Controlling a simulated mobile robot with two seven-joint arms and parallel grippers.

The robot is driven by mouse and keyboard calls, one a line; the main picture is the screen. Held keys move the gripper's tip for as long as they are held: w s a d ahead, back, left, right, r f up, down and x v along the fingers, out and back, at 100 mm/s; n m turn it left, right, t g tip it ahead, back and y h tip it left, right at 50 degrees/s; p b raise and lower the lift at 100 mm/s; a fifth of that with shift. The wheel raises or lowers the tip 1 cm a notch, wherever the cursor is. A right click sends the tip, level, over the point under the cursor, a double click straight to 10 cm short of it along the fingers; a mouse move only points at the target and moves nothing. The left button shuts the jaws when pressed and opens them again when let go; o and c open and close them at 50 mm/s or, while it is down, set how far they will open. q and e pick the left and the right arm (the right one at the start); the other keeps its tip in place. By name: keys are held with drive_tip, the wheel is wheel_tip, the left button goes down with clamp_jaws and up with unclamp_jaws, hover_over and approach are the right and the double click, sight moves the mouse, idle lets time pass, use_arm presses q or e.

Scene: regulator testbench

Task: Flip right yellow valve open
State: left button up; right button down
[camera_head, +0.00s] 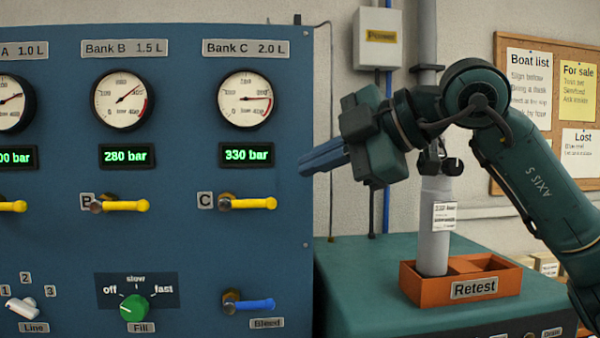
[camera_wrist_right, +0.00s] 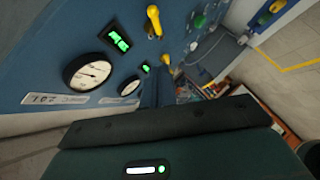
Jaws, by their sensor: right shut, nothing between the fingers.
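The right yellow valve handle (camera_head: 250,203), beside the C label, lies level and points right from its brass stem, below the 330 bar display. My right gripper (camera_head: 323,158) is at the panel's right edge, above and right of that handle. Its dark blue fingers are together and empty, pointing left and apart from the handle. In the right wrist view the fingers (camera_wrist_right: 156,88) point at the panel, and a near yellow handle (camera_wrist_right: 154,20), which looks like the C one, is beyond them. My left gripper is out of view.
The blue panel (camera_head: 180,180) also bears other yellow handles, such as the B handle (camera_head: 125,205), a green fill knob (camera_head: 134,308) and a blue bleed handle (camera_head: 254,305). An orange Retest tray (camera_head: 412,284) holding a grey cylinder (camera_head: 434,225) stands on the right bench.

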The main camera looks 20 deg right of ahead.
sight(252, 202)
drive_tip(key=p+x, duration=0.1)
drive_tip(key=x, duration=0.2)
drive_tip(key=d+p+x, duration=0.1)
drive_tip(key=x, duration=0.3)
drive_tip(key=w+d+f+p+x, duration=0.1)
drive_tip(key=x, duration=0.3)
drive_tip(key=shift+f, duration=0.1)
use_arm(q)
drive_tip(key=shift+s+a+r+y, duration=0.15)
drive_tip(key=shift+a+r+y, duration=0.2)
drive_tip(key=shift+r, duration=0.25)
use_arm(e)
drive_tip(key=shift+w+f, duration=0.1)
drive_tip(key=shift+w, duration=0.05)
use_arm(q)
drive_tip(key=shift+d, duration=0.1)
use_arm(e)
drive_tip(key=shift+f, duration=0.1)
